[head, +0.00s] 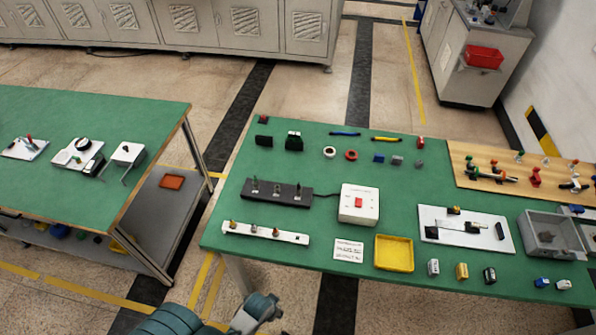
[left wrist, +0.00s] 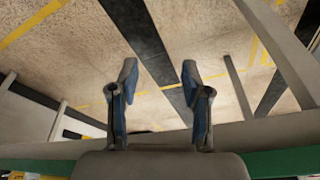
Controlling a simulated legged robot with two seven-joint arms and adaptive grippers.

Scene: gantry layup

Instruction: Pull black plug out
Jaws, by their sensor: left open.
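I cannot tell for certain which thing is the black plug. A black strip (head: 289,199) with several upright pieces lies on the green table, and a cord runs from it to a white box (head: 357,214) with a red switch. Two small black blocks sit behind it, one at the left (head: 263,142) and one with a white top (head: 294,143). A dark cylinder (head: 489,275) stands near the front edge. My left gripper (left wrist: 156,88) is open and empty, with floor showing between its fingers. The right gripper is out of view.
The green table (head: 325,185) also holds a yellow tray (head: 394,252), a white strip with small knobs (head: 265,233), a white board (head: 466,240) and a grey bin (head: 552,236). A second green table (head: 110,110) stands at the left, across a floor gap.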

